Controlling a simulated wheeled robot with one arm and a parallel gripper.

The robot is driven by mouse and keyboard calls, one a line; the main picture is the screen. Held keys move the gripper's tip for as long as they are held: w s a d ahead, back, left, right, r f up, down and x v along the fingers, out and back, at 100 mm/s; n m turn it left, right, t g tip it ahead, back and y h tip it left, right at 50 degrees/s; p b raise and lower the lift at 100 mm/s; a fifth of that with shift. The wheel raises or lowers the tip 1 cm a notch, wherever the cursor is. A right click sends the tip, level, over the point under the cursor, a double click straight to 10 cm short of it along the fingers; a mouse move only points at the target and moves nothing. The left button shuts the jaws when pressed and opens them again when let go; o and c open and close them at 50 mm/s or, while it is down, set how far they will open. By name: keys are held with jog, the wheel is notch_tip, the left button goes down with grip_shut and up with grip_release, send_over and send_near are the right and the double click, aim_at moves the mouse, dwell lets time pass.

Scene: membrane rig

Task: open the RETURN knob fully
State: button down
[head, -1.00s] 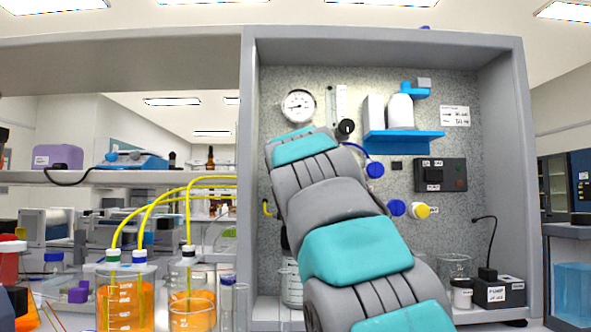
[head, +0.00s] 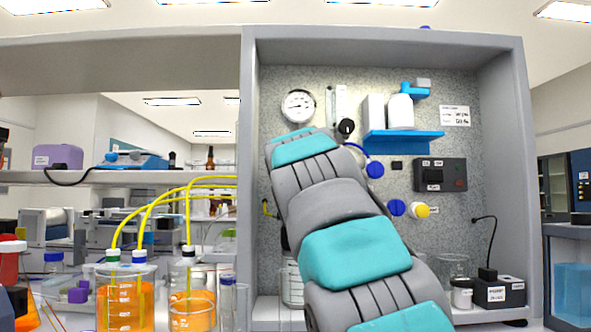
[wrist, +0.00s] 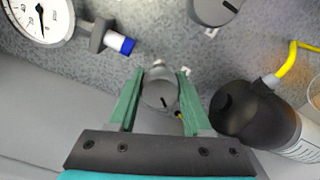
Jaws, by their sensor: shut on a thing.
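In the wrist view, my gripper (wrist: 160,88) has its two green fingers on either side of a round grey knob (wrist: 160,96) and is shut on it. The knob has a dark pointer mark on its face, towards its lower right. No label on it can be read, so I cannot tell from lettering that it is the RETURN knob. In the head view, my arm covers the gripper and this knob.
A pressure gauge (wrist: 38,18) and a blue-tipped fitting (wrist: 118,43) are at upper left. A second grey knob (wrist: 214,8) is at the top. A dark-topped bottle (wrist: 255,115) stands close to the right finger. A blue shelf (head: 403,143) juts from the panel.

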jog(key=n, duration=0.4)
jog(key=shift+a+f+n, duration=0.1)
jog(key=shift+n, duration=0.2)
jog(key=shift+f+n, duration=0.1)
jog(key=shift+n, duration=1.7)
jog(key=shift+c, duration=1.6)
grip_release()
